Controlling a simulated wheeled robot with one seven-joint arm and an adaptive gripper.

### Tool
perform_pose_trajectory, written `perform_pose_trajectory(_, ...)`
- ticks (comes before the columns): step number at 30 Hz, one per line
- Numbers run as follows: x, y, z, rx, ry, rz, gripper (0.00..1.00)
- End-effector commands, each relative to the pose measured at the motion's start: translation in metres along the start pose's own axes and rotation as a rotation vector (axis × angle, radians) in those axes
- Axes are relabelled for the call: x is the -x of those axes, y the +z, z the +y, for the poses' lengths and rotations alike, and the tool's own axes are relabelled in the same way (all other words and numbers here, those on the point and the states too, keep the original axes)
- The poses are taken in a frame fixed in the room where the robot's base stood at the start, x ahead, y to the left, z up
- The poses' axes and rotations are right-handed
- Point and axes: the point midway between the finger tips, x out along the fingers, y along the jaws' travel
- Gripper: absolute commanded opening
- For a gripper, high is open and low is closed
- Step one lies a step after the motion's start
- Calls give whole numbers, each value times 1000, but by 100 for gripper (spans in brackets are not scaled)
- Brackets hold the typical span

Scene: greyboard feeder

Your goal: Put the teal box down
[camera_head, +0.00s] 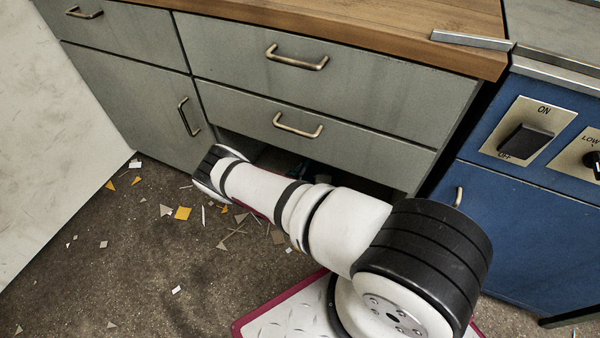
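My gripper is not in view; my white and black arm reaches from the lower right to the cabinet front, and what lies past its far joint is hidden. No teal box shows clearly. A small dark, faintly teal patch shows in the shadowed opening (345,178) under the lower drawer, just above my arm. I cannot tell whether it is the box.
A grey-green cabinet (330,95) with closed drawers, brass handles and a wooden top (350,28) stands ahead. A blue unit (520,225) with an ON/OFF switch is at right, a pale panel (55,130) at left. Scraps litter the floor (130,260).

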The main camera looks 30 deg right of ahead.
Motion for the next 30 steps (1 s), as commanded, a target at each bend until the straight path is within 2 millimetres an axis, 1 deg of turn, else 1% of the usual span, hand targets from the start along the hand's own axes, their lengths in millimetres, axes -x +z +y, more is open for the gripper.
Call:
perform_pose_trajectory(5,-1,2,0,0,0,1,0)
perform_pose_trajectory(6,-1,2,0,0,1,0,10)
perform_pose_trajectory(8,-1,2,0,0,1,0,23)
perform_pose_trajectory(9,-1,2,0,0,1,0,25)
perform_pose_trajectory(20,1,-1,0,0,-1,0,25)
perform_pose_trajectory(23,13,-2,0,1,-1,-1,25)
perform_pose_trajectory(26,32,-2,-1,0,-1,-2,25)
perform_pose_trajectory(30,62,-3,-1,1,-2,-1,25)
